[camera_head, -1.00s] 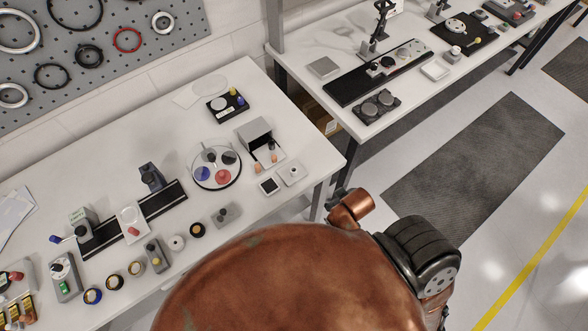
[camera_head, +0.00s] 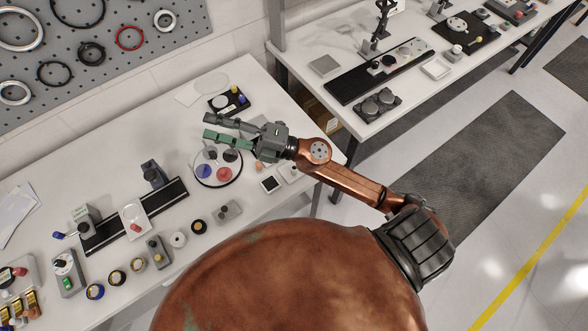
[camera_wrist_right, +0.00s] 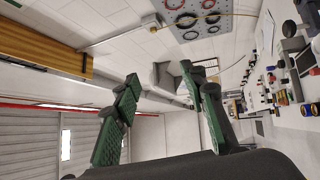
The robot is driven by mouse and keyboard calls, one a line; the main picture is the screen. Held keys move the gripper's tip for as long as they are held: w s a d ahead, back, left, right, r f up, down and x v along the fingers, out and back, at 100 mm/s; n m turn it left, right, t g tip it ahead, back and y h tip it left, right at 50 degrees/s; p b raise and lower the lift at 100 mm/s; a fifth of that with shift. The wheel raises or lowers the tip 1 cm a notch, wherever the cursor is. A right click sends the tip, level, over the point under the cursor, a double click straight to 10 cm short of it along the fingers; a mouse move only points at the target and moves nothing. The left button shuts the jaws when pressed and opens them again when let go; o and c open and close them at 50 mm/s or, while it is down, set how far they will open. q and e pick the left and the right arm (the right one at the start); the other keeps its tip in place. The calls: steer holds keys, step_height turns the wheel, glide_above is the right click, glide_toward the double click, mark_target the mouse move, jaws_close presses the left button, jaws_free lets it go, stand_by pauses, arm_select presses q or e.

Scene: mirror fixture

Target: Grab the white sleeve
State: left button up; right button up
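A small white ring-shaped sleeve (camera_head: 178,241) lies near the front edge of the left table (camera_head: 235,255). It sits in a row with darker and brass-coloured rings, between a grey block and a black ring (camera_head: 198,227). My right gripper (camera_head: 206,126) is open and empty. It hangs above the table's back part, over the round tray, well behind and to the right of the white sleeve. The right wrist view shows its two green fingers (camera_wrist_right: 158,76) apart with nothing between them. My left gripper is not in view.
A round tray (camera_head: 204,183) with coloured discs is partly under the right gripper. A black rail (camera_head: 160,203) with a grey fixture lies behind the row of rings. A pegboard (camera_head: 110,40) with rings hangs on the wall. A second table (camera_head: 410,100) stands at the right.

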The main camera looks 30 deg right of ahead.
steer(key=s+a+f+n+g+y, duration=0.1)
steer(key=s+a+f+n+g, duration=0.3)
steer(key=a+n+g, duration=0.15)
steer(key=n+g+h, duration=0.7)
steer(key=g+h, duration=0.1)
steer(key=h, duration=0.9)
glide_toward(295, 168)
steer(key=shift+s+a+f, duration=0.15)
steer(key=shift+s+a, duration=0.6)
steer(key=shift+s, duration=0.05)
steer(key=shift+d+f, duration=0.25)
steer(key=shift+f, duration=0.95)
steer(key=shift+w+d+f+p, duration=0.1)
steer(key=shift+f+p, duration=0.2)
steer(key=shift+f, duration=0.6)
steer(key=shift+w+a+f+p, duration=0.15)
steer(key=shift+f+p, duration=0.1)
steer(key=shift+f, duration=0.6)
steer(key=shift+w+d+f+p, duration=0.15)
steer(key=shift+f+p, duration=0.15)
steer(key=shift+f, duration=0.6)
steer(key=shift+c, duration=0.6)
